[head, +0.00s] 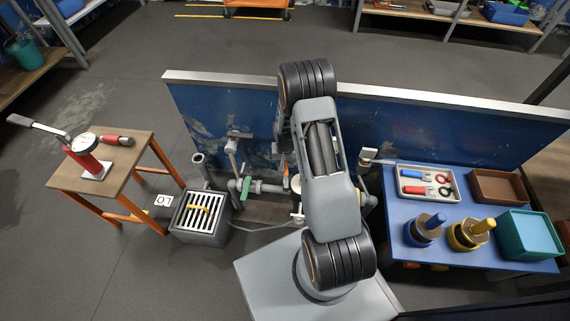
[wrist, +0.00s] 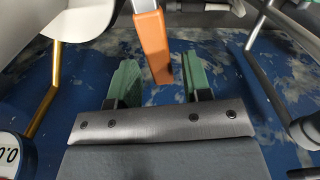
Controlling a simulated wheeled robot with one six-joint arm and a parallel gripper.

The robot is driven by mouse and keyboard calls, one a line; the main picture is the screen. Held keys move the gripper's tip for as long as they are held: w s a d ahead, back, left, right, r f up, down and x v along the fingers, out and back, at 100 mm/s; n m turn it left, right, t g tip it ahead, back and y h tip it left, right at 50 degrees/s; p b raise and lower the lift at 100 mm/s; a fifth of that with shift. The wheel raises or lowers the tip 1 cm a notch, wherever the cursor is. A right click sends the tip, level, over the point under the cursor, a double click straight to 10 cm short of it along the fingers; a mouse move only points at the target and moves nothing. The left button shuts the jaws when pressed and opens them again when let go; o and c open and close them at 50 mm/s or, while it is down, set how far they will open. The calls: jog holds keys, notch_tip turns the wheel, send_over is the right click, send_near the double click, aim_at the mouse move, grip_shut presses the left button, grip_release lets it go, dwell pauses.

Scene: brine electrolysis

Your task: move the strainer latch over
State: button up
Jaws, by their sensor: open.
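An orange lever (wrist: 152,45), which may be the strainer latch, hangs into the wrist view from the top. Its lower end appears between the green-padded fingers of my gripper (wrist: 160,82). The fingers are apart, with a visible gap on each side of the lever. I cannot tell whether the lever is fully at fingertip depth. In the head view a small orange piece (head: 286,179) shows at the pipework left of my arm. My gripper is hidden behind the arm there. What the lever is fixed to is not clear.
A blue panel (head: 400,130) stands behind the pipework. A round gauge (wrist: 12,155) and a brass rod (wrist: 45,95) lie left in the wrist view, a grey pipe (wrist: 262,75) right. A grated box (head: 198,235) with a yellow bar stands left, a blue table (head: 400,245) right.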

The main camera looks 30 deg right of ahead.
jog(key=shift+f, duration=0.1)
grip_shut()
dwell(0.5)
